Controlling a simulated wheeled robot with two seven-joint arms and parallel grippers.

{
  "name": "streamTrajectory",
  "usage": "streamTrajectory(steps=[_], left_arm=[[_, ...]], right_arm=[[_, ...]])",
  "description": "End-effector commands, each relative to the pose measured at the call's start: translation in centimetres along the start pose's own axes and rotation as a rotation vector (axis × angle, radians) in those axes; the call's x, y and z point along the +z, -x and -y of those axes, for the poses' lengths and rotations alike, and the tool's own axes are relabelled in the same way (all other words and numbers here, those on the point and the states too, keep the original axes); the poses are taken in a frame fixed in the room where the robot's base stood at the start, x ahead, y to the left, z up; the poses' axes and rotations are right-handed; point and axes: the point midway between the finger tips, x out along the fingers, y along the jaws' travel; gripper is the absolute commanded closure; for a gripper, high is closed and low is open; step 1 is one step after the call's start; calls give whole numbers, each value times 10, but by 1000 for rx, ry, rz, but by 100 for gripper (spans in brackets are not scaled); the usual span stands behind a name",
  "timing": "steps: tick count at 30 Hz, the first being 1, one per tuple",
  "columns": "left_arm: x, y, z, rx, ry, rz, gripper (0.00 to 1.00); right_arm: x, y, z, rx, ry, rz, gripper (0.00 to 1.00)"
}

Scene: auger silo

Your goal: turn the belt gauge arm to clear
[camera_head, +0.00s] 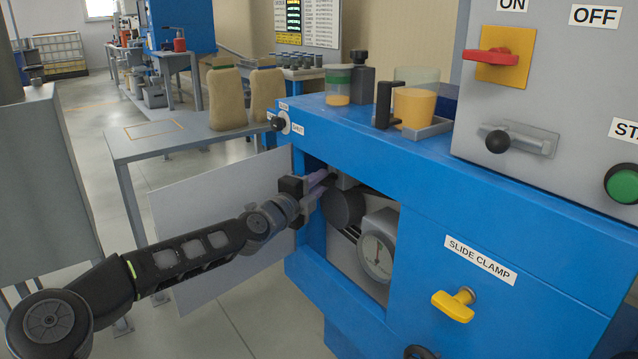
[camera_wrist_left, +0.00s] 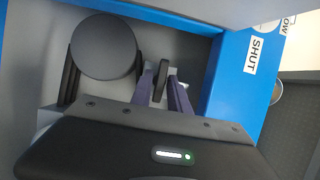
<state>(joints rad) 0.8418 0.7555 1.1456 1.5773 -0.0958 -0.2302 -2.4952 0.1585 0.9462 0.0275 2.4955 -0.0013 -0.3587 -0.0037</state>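My left gripper (camera_head: 318,183) reaches into the open recess in the front of the blue cabinet. In the left wrist view, its two purple fingers (camera_wrist_left: 163,88) stand apart, one on each side of a narrow dark upright bar (camera_wrist_left: 161,81), which looks like the gauge arm. A small gap seems to show beside the bar; I cannot tell whether either finger touches it. A dark round roller or wheel (camera_head: 343,206) is right beside the gripper, and it also shows in the left wrist view (camera_wrist_left: 104,47). My right gripper is not in view.
The recess walls and the open grey door (camera_head: 222,230) closely flank my left arm. A SHUT label (camera_wrist_left: 253,55) is on the blue panel. A yellow slide clamp handle (camera_head: 454,304) is at right. Jars and a tray (camera_head: 436,127) stand on top.

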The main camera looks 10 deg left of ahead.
Motion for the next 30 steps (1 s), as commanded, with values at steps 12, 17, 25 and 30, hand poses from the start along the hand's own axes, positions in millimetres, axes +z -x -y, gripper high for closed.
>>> streamTrajectory(steps=[12,17,25,30], left_arm=[[0,0,0,0,0,0,100],[0,0,0,1,0,0,100],[0,0,-1,14,29,0,100],[-1,0,-1,38,88,0,100]], right_arm=[[0,0,0,0,0,0,64],[0,0,0,0,0,0,64],[0,-6,-2,0,0,0,64],[0,-15,-6,0,-1,0,64]])
